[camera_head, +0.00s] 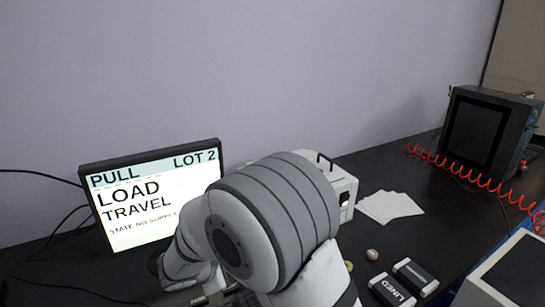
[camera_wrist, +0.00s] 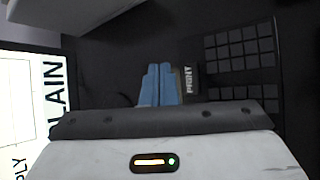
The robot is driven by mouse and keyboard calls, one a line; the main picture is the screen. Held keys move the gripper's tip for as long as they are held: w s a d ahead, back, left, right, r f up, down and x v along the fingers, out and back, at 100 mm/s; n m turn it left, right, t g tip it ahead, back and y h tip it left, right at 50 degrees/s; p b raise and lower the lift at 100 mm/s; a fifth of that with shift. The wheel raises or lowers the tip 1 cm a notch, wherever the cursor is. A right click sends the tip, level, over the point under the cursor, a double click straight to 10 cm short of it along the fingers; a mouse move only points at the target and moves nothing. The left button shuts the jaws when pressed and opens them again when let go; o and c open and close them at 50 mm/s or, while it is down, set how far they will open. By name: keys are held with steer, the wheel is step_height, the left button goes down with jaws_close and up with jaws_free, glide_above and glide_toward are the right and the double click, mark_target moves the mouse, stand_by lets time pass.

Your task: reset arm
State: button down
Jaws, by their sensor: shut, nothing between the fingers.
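My gripper (camera_wrist: 158,84) shows in the wrist view, with its two blue fingers side by side and shut, nothing between them. It is over the dark bench, beside a small dark block marked PRINT (camera_wrist: 189,82). A dark keypad grid (camera_wrist: 240,60) lies to its right. In the head view, my white and grey arm fills the lower middle and is bent over the bench; the gripper itself is hidden there.
A monitor (camera_head: 150,205) stands at the left; its edge shows in the wrist view (camera_wrist: 20,110). A white instrument (camera_head: 343,188), white sheets (camera_head: 390,207), a LINED block (camera_head: 392,290), another dark block (camera_head: 415,275), small round pieces (camera_head: 372,254) and a dark cabinet (camera_head: 485,130) with red coiled cable (camera_head: 470,180) occupy the bench.

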steer(key=d+r+m+g+h, duration=0.1)
steer(key=d+r+m, duration=0.2)
steer(key=d, duration=0.3)
steer(key=d+r+m+g, duration=0.1)
steer(key=d+r+m, duration=0.2)
steer(key=d, duration=0.4)
steer(key=s+d+r+m+g+y, duration=0.1)
steer(key=s+d+r+m+y, duration=0.1)
steer(key=s+d+m, duration=0.6)
steer(key=s+d+r+m+g+y, duration=0.2)
steer(key=s+d+r+m, duration=0.3)
steer(key=s+d+m, duration=0.3)
steer(key=s+d, duration=0.1)
steer(key=s, duration=0.2)
steer(key=shift+d+y, duration=0.15)
steer(key=shift+y, duration=0.15)
